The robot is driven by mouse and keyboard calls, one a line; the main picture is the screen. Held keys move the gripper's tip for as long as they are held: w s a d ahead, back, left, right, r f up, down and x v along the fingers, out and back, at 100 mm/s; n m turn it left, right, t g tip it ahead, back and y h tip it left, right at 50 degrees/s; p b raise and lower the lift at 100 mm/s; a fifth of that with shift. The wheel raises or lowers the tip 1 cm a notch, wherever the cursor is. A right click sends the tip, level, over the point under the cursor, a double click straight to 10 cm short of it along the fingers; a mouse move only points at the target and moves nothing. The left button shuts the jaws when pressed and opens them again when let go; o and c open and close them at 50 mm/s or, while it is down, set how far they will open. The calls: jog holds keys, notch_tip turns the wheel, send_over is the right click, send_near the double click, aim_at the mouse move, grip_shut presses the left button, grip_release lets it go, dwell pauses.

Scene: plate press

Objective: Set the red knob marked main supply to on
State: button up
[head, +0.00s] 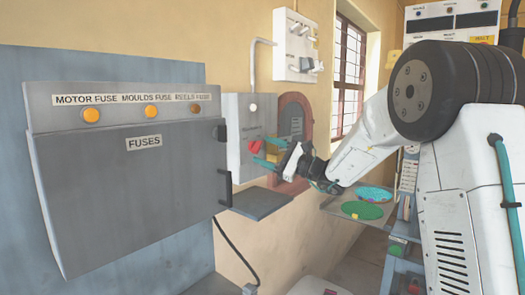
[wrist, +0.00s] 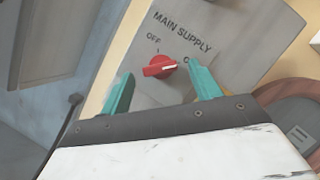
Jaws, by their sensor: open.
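The red knob (wrist: 157,68) sits on a grey panel (wrist: 225,30) lettered MAIN SUPPLY. Its white pointer is turned right, towards a label starting with O that my right finger partly hides; the OFF label is above the knob. In the head view the knob (head: 254,146) is on the side of a grey wall box (head: 236,120). My gripper (wrist: 159,73) is open and empty. Its teal fingers stand on either side of the knob, with a visible gap to it in the wrist view. My gripper (head: 262,154) also shows close to the knob in the head view.
A grey FUSES cabinet (head: 130,185) with amber lamps stands at the left. A small grey shelf (head: 262,202) is below the knob. A red-brown arched fitting (head: 294,115) is just beyond the box. Green (head: 362,210) and blue (head: 374,194) discs lie on a tray at the right.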

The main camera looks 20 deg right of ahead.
jog(key=v, duration=0.5)
jog(key=shift+s+d+f, duration=0.1)
jog(key=shift+s+d, duration=0.15)
jog(key=shift+d, duration=0.05)
dwell(0.4)
jog(key=s+a+f+n+g+h, duration=0.2)
jog(key=s+a+f+n+g, duration=0.15)
jog(key=s, duration=0.35)
jog(key=s+a+f+n+g+h, duration=0.1)
jog(key=s+a+f+n+g, duration=0.1)
jog(key=s+f+g, duration=0.4)
jog(key=s+a+f+n+g+h, duration=0.2)
jog(key=s+a+n+g, duration=0.1)
jog(key=s, duration=0.5)
jog(key=s+d+n+h, duration=0.2)
jog(key=s+h, duration=0.1)
jog(key=s, duration=0.4)
jog(key=s+d+f+n+h, duration=0.1)
jog(key=s+d+n+h, duration=0.1)
jog(key=s, duration=0.6)
jog(key=s+d+n+h, duration=0.2)
jog(key=s+n+h, duration=0.2)
jog(key=s+h, duration=0.2)
jog(key=shift+s+f, duration=0.4)
jog(key=shift+s, duration=0.3)
